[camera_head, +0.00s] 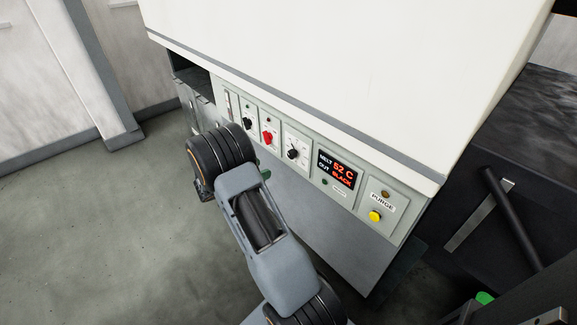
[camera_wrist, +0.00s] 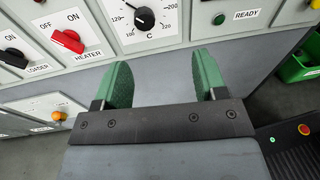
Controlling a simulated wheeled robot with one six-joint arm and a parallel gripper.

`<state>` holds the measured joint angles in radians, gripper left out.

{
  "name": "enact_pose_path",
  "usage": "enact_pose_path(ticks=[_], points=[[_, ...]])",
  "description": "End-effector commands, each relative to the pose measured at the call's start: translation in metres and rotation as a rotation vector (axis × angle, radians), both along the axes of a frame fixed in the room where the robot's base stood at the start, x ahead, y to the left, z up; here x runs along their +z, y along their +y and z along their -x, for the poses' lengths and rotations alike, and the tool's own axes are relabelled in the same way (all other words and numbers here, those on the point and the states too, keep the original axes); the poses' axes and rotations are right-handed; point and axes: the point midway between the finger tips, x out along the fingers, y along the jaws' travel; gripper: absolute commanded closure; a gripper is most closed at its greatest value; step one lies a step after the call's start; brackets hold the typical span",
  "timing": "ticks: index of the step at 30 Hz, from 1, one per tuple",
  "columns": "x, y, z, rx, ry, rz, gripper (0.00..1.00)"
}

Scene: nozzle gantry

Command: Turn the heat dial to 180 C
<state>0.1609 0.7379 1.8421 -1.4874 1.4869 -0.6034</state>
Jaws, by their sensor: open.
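The heat dial is a black knob with a white pointer on a white scale plate, in the head view (camera_head: 292,154) and at the top of the wrist view (camera_wrist: 145,18). The scale carries numbers such as 100, 120, 200 and 220 and a C. The pointer aims to the upper left, near the low numbers; the exact reading is hard to tell. My gripper (camera_wrist: 162,82) is open, its two green fingers apart and empty, below the dial and not touching it. In the head view my arm hides most of the gripper.
Left of the dial are the red heater switch (camera_wrist: 67,41) and the black loader switch (camera_wrist: 14,57). Right of it are a display (camera_head: 338,170) reading MELT 52 C, OUT BLACK, and a yellow PURGE button (camera_head: 375,216). A green bin (camera_wrist: 302,68) stands at the right. Open floor lies left.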

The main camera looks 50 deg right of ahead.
Motion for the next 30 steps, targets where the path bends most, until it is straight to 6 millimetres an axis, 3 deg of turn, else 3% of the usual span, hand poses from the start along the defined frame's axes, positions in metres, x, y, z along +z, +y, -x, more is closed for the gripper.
enact_pose_path(ticks=[1, 7, 11, 24, 30], points=[[-0.017, -0.004, -0.005, 0.022, 0.042, 0.027, 0.35], [-0.035, -0.015, -0.016, 0.073, 0.126, 0.09, 0.35], [-0.037, -0.031, -0.016, 0.079, 0.136, 0.099, 0.35], [-0.037, -0.112, -0.006, 0.078, 0.135, 0.096, 0.35], [-0.037, -0.136, -0.004, 0.081, 0.135, 0.096, 0.35]])
